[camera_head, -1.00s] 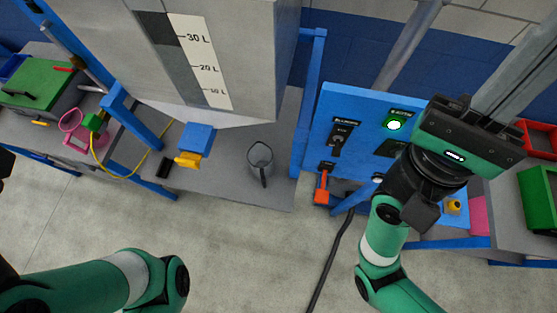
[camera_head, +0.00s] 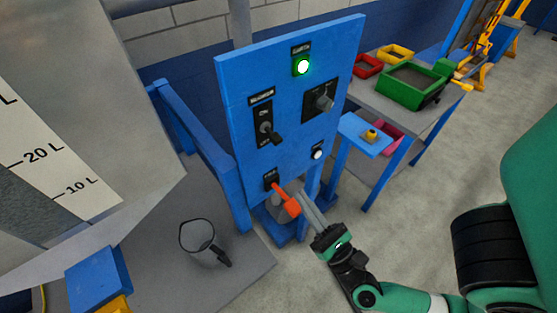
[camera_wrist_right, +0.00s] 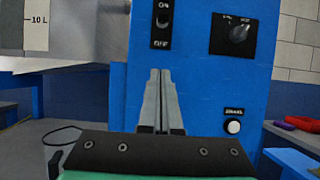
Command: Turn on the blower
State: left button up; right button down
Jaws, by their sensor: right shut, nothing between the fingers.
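The blue control panel (camera_head: 240,75) stands upright in the middle of the head view. It carries a black switch (camera_head: 265,125) at left, under a label too small to read surely; the wrist view shows this switch (camera_wrist_right: 162,24) marked ON above and OFF below. A red-orange handle (camera_head: 286,199) sticks out at the panel's lower left. My right gripper (camera_head: 302,196) is shut and empty, low in front of the panel, just beside the handle; I cannot tell whether they touch. In the wrist view its fingers (camera_wrist_right: 161,72) point at the panel below the switch. My left gripper is out of view.
The panel also has a lit green lamp (camera_head: 303,67), a rotary knob (camera_head: 321,101) and a white button (camera_head: 317,153). A jug (camera_head: 198,237) stands at left beneath a hopper (camera_head: 110,100). A small blue shelf (camera_head: 352,136) and a grey table (camera_head: 437,117) stand at right.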

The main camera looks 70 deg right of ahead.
aim_at(272, 135)
jog(key=shift+d, duration=0.1)
jog(key=p+x, duration=0.1)
jog(key=x, duration=0.6)
jog(key=p+x, duration=0.1)
jog(key=x, duration=0.2)
jog(key=shift+w+r+p, duration=0.15)
jog(key=shift+r+p, duration=0.15)
jog(key=shift+r, duration=0.1)
jog(key=r+p, duration=0.2)
jog(key=s+r+p, duration=0.1)
jog(key=shift+a+r, duration=0.1)
jog(key=shift+a, duration=0.2)
